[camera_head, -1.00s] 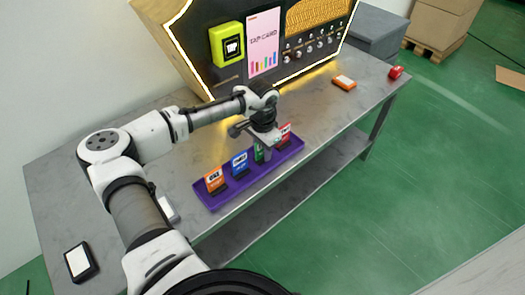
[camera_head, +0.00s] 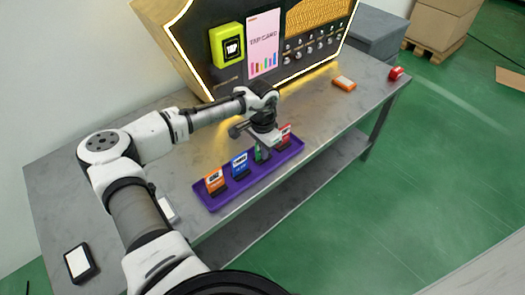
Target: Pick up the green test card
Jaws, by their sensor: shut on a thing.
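The green test card (camera_head: 258,154) stands in the purple tray (camera_head: 211,207), between the blue card (camera_head: 240,163) and the red card (camera_head: 284,133). My gripper (camera_head: 264,153) is above the tray, pointing down, and is shut on the green card. The gripper hides much of the card. I cannot tell whether the card's lower edge is still in its black holder. The orange card (camera_head: 214,180) stands at the left end of the tray.
The vending machine with its yellow-green tap reader (camera_head: 228,45) stands behind the tray. An orange-and-white box (camera_head: 343,83) and a red item (camera_head: 396,73) lie at the right of the grey table (camera_head: 330,112). A black-framed device (camera_head: 80,262) lies front left.

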